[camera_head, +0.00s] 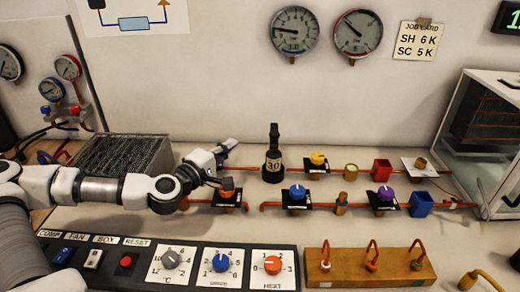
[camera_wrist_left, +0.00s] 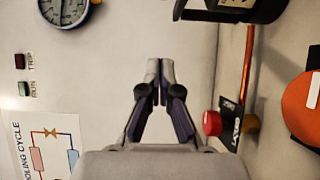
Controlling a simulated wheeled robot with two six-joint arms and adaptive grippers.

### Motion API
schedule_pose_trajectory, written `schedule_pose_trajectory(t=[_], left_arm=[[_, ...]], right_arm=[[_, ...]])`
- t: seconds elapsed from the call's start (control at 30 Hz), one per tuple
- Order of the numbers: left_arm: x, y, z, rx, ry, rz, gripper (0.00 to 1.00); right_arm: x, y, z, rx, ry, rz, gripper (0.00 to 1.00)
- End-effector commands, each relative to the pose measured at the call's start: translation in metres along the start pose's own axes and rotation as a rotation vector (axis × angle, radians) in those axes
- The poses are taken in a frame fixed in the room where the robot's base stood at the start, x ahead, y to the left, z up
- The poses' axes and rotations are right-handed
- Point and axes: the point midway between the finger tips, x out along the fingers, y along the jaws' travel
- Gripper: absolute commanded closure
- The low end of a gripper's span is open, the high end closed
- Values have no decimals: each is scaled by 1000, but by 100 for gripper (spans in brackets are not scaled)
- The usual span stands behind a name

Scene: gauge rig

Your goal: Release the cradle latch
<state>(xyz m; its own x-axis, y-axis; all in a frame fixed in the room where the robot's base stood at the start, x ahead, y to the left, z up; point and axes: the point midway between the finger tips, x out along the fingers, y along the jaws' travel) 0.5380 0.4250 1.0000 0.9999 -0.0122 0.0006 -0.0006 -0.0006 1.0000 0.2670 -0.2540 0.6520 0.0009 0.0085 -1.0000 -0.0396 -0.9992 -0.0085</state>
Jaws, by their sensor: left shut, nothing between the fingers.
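I cannot make out a part that is clearly the cradle latch. A black upright object with a "30" label (camera_head: 273,162) stands on the bench near the middle. Its dark lower part shows at the top of the left wrist view (camera_wrist_left: 237,10). My left gripper (camera_head: 230,146) is shut and empty, a short way left of that object in the head view. In the left wrist view its fingertips (camera_wrist_left: 160,70) meet, with nothing between them. A red knob on a black plate (camera_wrist_left: 212,122) is beside the gripper there. My right gripper is not in view.
A control panel (camera_head: 130,282) spans the front left. A wooden block with hooked copper tubes (camera_head: 345,274) and a clear-sided case (camera_head: 490,76) are right.

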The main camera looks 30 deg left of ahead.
Motion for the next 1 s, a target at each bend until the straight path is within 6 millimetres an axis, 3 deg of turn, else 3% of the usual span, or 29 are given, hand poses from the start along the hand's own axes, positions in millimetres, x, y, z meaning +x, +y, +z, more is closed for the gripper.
schedule_pose_trajectory(t=[0.03, 0.37, 0.7, 1.0], left_arm=[[3, -11, 1, 7, 1, 4, 100], [30, -6, 2, 10, 0, 0, 100], [82, -1, 6, 11, -1, -2, 100], [88, 0, 38, 3, 2, 0, 100]], right_arm=[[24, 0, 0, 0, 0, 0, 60], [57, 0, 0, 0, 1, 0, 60], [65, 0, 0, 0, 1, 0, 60], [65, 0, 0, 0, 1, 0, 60]])
